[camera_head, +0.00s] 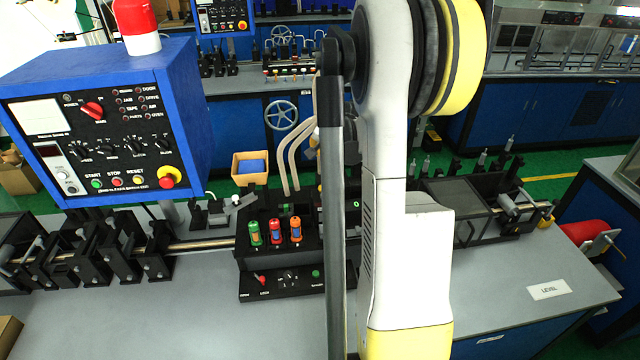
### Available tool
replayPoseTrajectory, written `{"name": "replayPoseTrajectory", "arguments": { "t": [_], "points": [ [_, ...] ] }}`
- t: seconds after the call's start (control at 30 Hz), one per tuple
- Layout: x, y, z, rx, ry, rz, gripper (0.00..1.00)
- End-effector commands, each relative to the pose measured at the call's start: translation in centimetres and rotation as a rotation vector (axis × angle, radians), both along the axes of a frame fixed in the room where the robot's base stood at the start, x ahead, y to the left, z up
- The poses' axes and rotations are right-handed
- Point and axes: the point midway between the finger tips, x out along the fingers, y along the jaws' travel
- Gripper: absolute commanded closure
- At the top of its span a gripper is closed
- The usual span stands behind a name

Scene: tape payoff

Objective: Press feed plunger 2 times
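I cannot tell for sure which part is the feed plunger. A black unit (290,262) stands on the grey bench in the middle. Upright green (255,233), red (275,232) and orange (295,230) capped cylinders stand in a row on its front. A low black panel (262,291) in front of them carries a red-tipped lever (261,279), a dark knob and a green button (315,273). My white and yellow arm rises just right of this unit and hides part of it. My gripper does not show.
A blue control box (180,110) with a red beacon (136,25) stands at the upper left. Black rail fixtures (90,255) line the bench on both sides. A small tan bin (250,178) sits behind the unit. The grey bench (150,325) front is mostly clear.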

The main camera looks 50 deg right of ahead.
Motion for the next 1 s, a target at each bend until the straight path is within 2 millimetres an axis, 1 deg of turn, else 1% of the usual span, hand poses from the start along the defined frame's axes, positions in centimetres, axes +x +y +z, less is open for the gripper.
{"name": "replayPoseTrajectory", "arguments": {
  "t": [0.23, 0.37, 0.57, 0.9, 1.0],
  "points": [
    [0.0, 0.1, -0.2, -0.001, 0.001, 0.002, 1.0],
    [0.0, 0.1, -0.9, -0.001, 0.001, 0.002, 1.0],
    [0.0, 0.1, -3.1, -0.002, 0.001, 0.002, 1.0],
    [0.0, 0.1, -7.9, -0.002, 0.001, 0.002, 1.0],
    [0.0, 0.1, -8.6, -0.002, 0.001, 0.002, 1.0]
  ]
}}
